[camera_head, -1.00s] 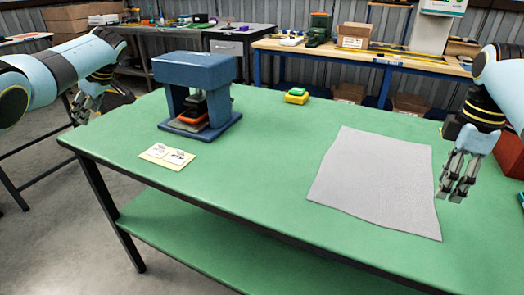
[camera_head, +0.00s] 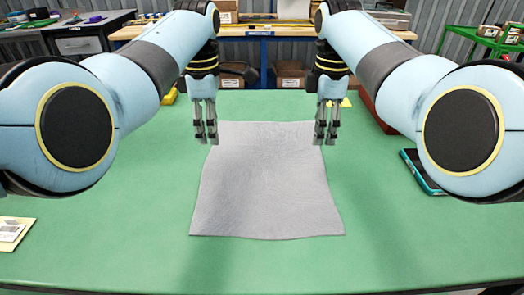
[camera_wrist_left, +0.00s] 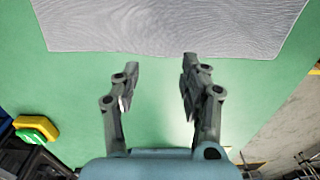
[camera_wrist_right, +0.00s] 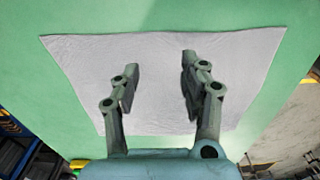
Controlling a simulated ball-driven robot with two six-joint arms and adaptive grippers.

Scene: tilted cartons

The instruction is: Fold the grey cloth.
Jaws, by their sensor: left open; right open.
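The grey cloth (camera_head: 265,190) lies flat and spread out on the green table in the head view. My left gripper (camera_head: 206,138) is open and empty by its far left corner. My right gripper (camera_head: 325,138) is open and empty by its far right corner. In the left wrist view the cloth (camera_wrist_left: 170,25) lies beyond the open left fingers (camera_wrist_left: 160,80), with bare table between them. In the right wrist view the cloth (camera_wrist_right: 155,80) lies beneath the open right fingers (camera_wrist_right: 160,75). The forearms hide parts of the table.
A dark phone-like object (camera_head: 421,172) lies on the right, partly behind my right arm. A card (camera_head: 14,232) lies at the left edge. A yellow and green block (camera_wrist_left: 37,130) shows in the left wrist view.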

